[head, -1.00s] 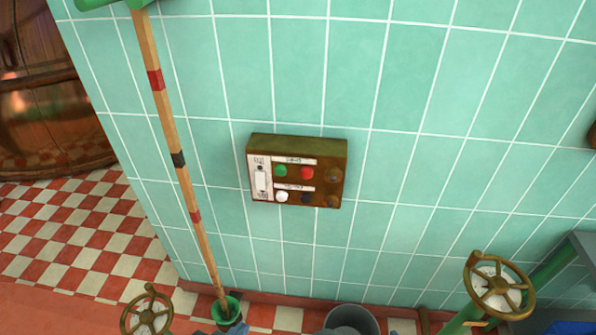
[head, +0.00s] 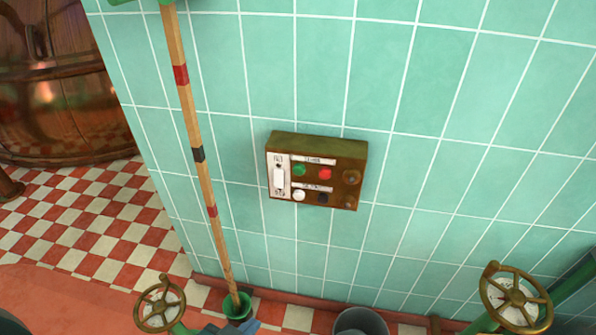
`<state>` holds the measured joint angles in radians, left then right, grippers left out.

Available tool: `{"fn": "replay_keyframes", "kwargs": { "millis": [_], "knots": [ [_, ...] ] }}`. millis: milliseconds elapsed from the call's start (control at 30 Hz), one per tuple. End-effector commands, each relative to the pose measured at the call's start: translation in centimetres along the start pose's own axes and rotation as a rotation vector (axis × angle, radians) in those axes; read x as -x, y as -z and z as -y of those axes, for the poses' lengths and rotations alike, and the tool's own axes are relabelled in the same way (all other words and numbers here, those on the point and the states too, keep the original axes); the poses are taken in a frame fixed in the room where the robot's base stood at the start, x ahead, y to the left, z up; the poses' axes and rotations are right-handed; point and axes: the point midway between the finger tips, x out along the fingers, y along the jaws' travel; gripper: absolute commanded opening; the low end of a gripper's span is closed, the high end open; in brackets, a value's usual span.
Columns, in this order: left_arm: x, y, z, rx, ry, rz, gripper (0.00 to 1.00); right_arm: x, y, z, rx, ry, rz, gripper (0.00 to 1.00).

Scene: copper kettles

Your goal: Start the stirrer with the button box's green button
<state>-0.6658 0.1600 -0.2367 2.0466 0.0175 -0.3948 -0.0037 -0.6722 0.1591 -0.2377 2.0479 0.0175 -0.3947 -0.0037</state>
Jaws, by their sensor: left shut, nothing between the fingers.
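The button box (head: 316,170) is a brown, worn box fixed to the green tiled wall near the middle of the head view. Its green button (head: 299,170) is at the upper left of the button group, with a red button (head: 325,174) to its right. A white button (head: 299,195) and a dark button (head: 323,198) are below. A white switch plate (head: 279,177) is at the left of the face. Only a dark bit of my left gripper (head: 10,323) shows in the bottom left corner, shut and far from the box. My right gripper is out of view.
A banded wooden pole (head: 198,155) stands left of the box in a green holder (head: 237,307). Handwheels stand at the lower left (head: 160,304) and lower right (head: 515,299). A grey bucket (head: 360,322) is below. The wall around the box is clear.

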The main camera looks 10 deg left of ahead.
Motion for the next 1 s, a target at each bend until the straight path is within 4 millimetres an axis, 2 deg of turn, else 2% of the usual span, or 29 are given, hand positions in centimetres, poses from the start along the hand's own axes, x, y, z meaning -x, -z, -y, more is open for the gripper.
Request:
{"fn": "replay_keyframes", "kwargs": {
  "millis": [1000],
  "knots": [
    [-0.01, 0.07, 0.02, 0.000, 0.000, -0.002, 0.00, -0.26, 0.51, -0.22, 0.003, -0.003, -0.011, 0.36]
  ]
}}
